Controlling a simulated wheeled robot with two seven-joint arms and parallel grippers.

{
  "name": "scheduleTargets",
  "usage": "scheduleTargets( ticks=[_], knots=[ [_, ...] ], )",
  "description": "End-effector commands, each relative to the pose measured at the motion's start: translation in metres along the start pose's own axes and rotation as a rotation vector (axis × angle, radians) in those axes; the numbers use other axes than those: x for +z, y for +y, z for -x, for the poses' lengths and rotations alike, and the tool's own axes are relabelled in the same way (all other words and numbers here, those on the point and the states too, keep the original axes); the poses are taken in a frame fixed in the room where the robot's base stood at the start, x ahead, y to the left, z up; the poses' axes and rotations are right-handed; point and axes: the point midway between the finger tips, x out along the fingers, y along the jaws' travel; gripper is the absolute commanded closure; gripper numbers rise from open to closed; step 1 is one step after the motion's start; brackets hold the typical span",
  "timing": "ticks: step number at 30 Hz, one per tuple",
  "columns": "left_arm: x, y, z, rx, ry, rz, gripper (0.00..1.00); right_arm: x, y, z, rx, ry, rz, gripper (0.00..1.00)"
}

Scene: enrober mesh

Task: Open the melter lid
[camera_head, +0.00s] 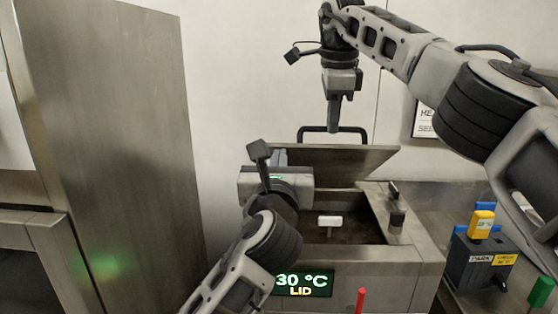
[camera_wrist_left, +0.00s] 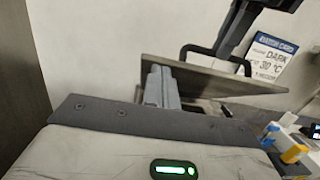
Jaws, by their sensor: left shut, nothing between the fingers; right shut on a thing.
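The melter (camera_head: 405,258) is a steel tank with a green display reading "30 °C" and "LID". Its flat steel lid (camera_head: 345,160) is raised and tilted at the back, and the dark tank interior shows in front of it. A black bar handle (camera_head: 303,134) stands on the lid. My right gripper (camera_head: 333,127) points down from above and is shut on this handle. The lid (camera_wrist_left: 205,82) and handle (camera_wrist_left: 208,51) also show in the left wrist view. My left gripper (camera_wrist_left: 160,86) is shut and empty, close to the lid's left part; whether it touches is unclear.
A white T-shaped piece (camera_head: 330,221) shows over the tank opening. A dark "PARK" box (camera_head: 478,266) with coloured pieces stands at right, near a green piece (camera_head: 541,291). A red rod (camera_head: 361,301) stands in front. A tall steel cabinet (camera_head: 120,150) bounds the left.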

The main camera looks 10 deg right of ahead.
Motion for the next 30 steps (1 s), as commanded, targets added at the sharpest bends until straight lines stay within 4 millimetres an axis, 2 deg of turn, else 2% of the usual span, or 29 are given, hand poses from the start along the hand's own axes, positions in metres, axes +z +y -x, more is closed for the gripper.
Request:
scheduleTargets(
  ticks=[1, 8, 15, 22, 23, 24, 25, 30],
  knots=[
    [-0.001, 0.000, 0.000, 0.000, 0.000, 0.000, 1.00, -0.003, -0.003, -0.009, -0.004, 0.007, -0.006, 1.00],
    [0.000, 0.000, -0.001, 0.000, -0.001, -0.001, 1.00, -0.003, -0.003, -0.009, -0.003, 0.007, -0.006, 1.00],
    [0.015, 0.001, -0.014, 0.001, -0.002, -0.004, 1.00, -0.003, -0.002, -0.009, -0.003, 0.007, -0.006, 1.00],
    [0.016, 0.001, -0.014, 0.002, -0.003, -0.002, 1.00, -0.002, -0.002, -0.009, 0.001, 0.006, -0.004, 1.00],
    [0.016, 0.001, -0.014, 0.002, -0.003, -0.002, 1.00, -0.002, -0.001, -0.009, 0.001, 0.005, -0.004, 0.83],
    [0.016, 0.001, -0.014, 0.002, -0.003, -0.002, 1.00, -0.002, -0.001, -0.009, 0.002, 0.005, -0.004, 0.72],
    [0.016, 0.001, -0.014, 0.003, -0.003, -0.002, 1.00, -0.002, -0.001, -0.008, 0.001, 0.004, -0.003, 0.67],
    [0.013, 0.002, -0.015, 0.003, 0.005, -0.002, 1.00, -0.001, -0.001, -0.006, 0.000, 0.002, -0.002, 0.67]
  ],
)
